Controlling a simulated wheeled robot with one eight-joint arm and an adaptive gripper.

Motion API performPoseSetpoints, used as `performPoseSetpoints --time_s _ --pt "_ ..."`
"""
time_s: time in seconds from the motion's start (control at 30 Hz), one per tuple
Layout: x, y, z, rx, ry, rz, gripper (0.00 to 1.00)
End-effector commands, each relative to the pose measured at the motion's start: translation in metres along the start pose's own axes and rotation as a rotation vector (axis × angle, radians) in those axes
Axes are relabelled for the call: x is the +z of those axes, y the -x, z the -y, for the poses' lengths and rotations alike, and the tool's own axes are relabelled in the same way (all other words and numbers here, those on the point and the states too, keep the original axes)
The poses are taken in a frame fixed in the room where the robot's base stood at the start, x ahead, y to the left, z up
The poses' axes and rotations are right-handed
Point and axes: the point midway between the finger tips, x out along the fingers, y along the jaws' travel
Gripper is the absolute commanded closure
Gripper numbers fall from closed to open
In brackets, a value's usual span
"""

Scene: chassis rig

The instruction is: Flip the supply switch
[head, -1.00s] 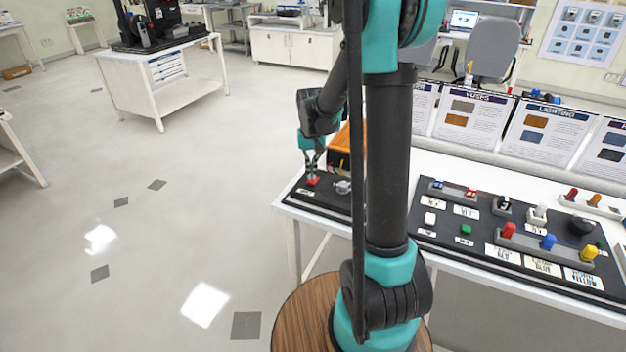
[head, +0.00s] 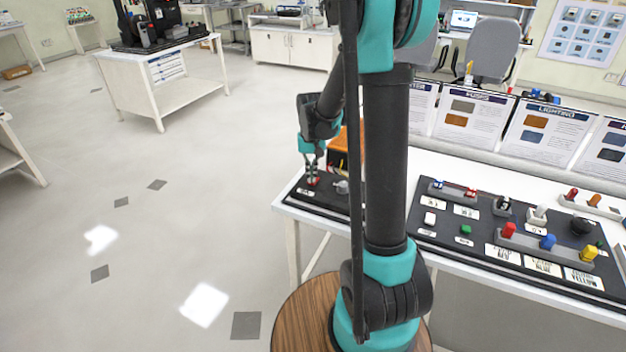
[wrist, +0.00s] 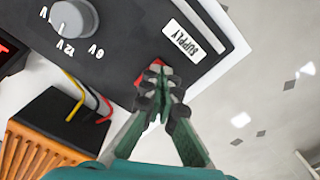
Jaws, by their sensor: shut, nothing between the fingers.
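The red supply switch (wrist: 146,74) sits on a black panel, beside the white label reading SUPPLY (wrist: 180,40) in the wrist view. My gripper (wrist: 158,72) is shut and empty. Its fingertips are at the red switch and cover part of it; whether they touch cannot be told. In the head view my gripper (head: 312,177) points down over the left end of the panel (head: 330,203), and only a little of the red shows. The switch position is hidden.
A grey knob (wrist: 74,17) with voltage marks is on the same panel. An orange box (wrist: 40,152) with red and yellow wires stands close by. Another panel (head: 455,250) with several coloured switches lies to the right. Open floor is at the left.

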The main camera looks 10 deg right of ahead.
Motion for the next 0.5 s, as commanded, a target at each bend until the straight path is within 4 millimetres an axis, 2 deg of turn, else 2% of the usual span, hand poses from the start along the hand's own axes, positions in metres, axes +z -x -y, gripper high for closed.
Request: performPoseSetpoints --time_s 0.5 --pt "0.0002 -0.0057 0.0 0.0 0.0 0.0 1.0"
